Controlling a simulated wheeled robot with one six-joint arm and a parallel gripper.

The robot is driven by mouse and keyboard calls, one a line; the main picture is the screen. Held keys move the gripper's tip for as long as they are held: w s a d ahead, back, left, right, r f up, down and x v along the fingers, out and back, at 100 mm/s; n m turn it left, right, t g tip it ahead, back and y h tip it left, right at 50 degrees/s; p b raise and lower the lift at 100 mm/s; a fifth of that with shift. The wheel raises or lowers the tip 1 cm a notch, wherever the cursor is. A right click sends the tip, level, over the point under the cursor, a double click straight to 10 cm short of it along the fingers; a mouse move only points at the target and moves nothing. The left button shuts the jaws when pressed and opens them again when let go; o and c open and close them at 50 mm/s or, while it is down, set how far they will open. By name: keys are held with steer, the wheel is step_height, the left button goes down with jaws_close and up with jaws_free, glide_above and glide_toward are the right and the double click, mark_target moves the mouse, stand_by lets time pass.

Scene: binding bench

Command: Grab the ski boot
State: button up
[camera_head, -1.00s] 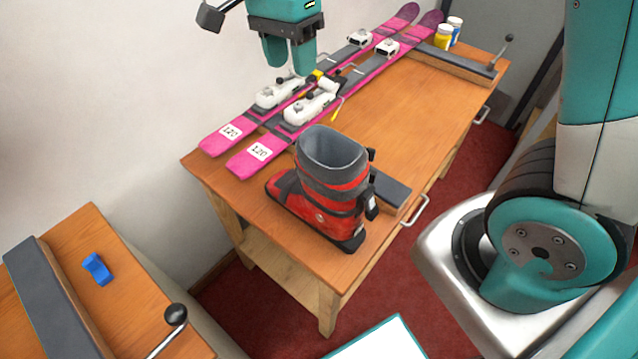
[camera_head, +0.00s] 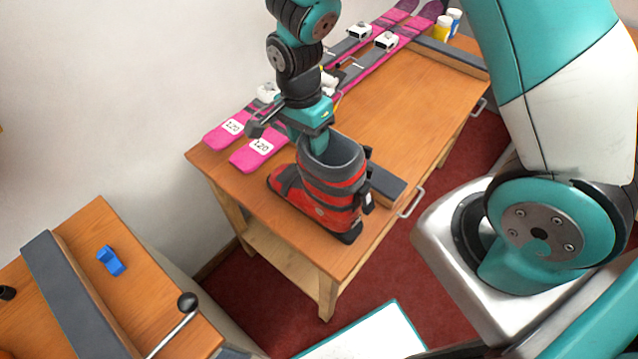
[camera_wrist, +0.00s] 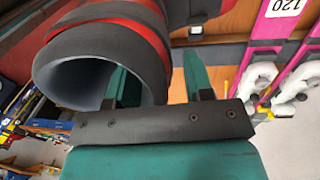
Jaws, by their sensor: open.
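The red and grey ski boot (camera_head: 322,190) stands upright on the wooden bench, its open grey cuff facing up and its toe to the left. In the wrist view the boot's cuff (camera_wrist: 100,60) fills the upper left. My gripper's open fingers (camera_wrist: 158,88) show there, one overlapping the cuff's opening and the other outside the cuff. The cuff wall lies between them. Whether either finger touches it I cannot tell.
Two pink skis (camera_head: 262,148) with white bindings lie along the bench (camera_head: 415,110) behind the boot. A dark-topped vise bar (camera_head: 385,184) is right of the boot. Yellow and white bottles (camera_head: 443,27) stand at the far end. A blue clip (camera_head: 110,261) lies on another bench.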

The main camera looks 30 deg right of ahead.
steer(key=shift+f, duration=0.55)
jaws_close()
stand_by(1.0)
